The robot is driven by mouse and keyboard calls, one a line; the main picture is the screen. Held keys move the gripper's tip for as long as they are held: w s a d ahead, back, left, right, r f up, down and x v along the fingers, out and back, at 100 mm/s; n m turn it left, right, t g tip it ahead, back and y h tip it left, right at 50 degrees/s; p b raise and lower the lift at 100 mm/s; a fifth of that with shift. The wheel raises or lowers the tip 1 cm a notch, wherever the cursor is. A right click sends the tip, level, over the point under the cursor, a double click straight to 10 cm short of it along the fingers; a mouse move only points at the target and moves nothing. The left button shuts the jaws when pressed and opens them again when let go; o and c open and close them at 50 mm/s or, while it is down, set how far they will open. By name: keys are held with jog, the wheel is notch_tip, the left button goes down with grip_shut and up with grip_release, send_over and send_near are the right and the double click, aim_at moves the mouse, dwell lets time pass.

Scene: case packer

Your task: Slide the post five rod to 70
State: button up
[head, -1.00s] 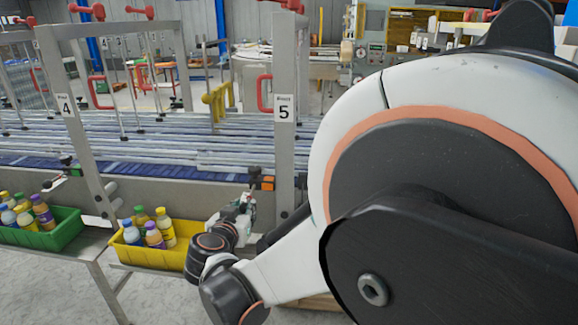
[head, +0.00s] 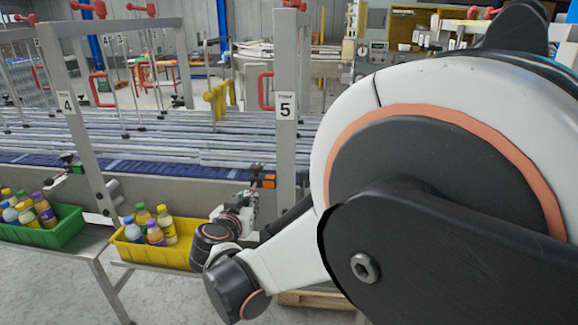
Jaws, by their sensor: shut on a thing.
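Post five (head: 287,120) is a grey upright with a plate marked 5, right of centre in the head view. Low beside it, at the conveyor's near side, is a small dark fitting with an orange block (head: 268,181). My gripper (head: 254,196) is small in the view, just below this fitting and left of the post's foot. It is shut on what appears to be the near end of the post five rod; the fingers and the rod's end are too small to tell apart. No scale or reading of 70 can be made out.
A yellow crate (head: 133,253) of bottles stands left of my wrist, and a green crate (head: 62,234) of bottles farther left. Post four (head: 84,130) rises at left. The conveyor with long rails (head: 150,140) runs behind. My arm covers the right side.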

jog(key=shift+w, duration=0.6)
jog(key=o, duration=0.9)
jog(key=shift+c, duration=0.2)
jog(key=shift+s, duration=0.1)
jog(key=v, duration=0.7)
